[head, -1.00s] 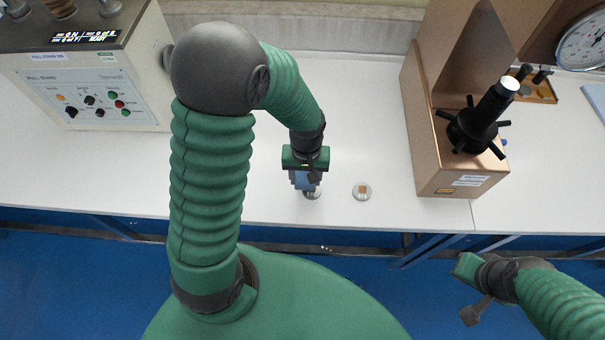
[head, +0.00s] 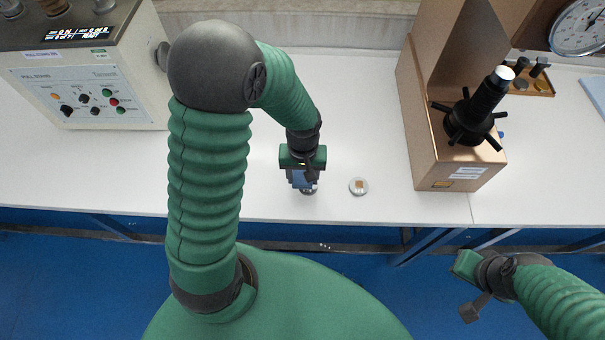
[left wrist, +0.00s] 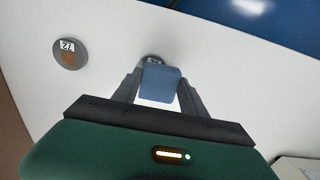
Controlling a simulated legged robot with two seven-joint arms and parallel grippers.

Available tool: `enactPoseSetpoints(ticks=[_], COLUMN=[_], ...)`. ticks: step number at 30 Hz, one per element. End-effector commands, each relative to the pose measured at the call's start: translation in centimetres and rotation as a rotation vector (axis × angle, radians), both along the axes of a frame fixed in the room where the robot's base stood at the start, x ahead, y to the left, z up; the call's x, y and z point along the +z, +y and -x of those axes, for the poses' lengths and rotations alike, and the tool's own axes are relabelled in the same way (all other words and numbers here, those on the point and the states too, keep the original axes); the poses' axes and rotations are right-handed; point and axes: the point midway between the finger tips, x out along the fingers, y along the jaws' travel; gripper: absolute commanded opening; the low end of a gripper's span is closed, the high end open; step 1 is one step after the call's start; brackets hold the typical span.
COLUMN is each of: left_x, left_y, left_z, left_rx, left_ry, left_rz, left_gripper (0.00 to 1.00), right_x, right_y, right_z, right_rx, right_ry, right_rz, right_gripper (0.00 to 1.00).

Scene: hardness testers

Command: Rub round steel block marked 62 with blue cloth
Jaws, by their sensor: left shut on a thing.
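My left gripper (head: 303,180) is shut on the blue cloth (left wrist: 160,82), a small folded pad between the fingers. A round steel block (left wrist: 152,59) shows just past the cloth in the left wrist view, mostly hidden, its label too covered to read surely. In the head view its edge (head: 309,191) shows below the gripper. The cloth overlaps the block; whether they touch I cannot tell. A second round block (head: 358,186) with a brown square and a white label, also in the left wrist view (left wrist: 69,54), lies apart on the bench. My right gripper (head: 466,268) hangs off the bench's front edge.
A control cabinet (head: 85,90) stands at the left of the white bench (head: 380,120). A copper-coloured tester (head: 455,170) with a black spoked handle stands at the right. A small tray (head: 535,88) and a dial (head: 580,28) are behind it. Bench around the second block is clear.

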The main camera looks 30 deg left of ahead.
Motion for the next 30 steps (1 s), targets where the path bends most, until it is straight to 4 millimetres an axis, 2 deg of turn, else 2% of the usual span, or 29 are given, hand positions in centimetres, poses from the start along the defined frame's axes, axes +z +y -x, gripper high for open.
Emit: enactPoseSetpoints(ticks=[21,30], left_x=[-1.3,-1.1], left_y=[0.0,-2.7], left_z=[0.0,-1.3], left_rx=[0.000,-0.003], left_ry=[-0.001,0.001], left_rz=[-0.001,0.001], left_gripper=[0.18,0.18], right_x=[-0.8,-0.3], right_y=[0.0,0.0], right_z=[0.0,0.0], right_rx=[0.000,0.000], right_ry=[0.000,0.000], right_rz=[0.000,0.000], right_gripper=[0.00,0.00])
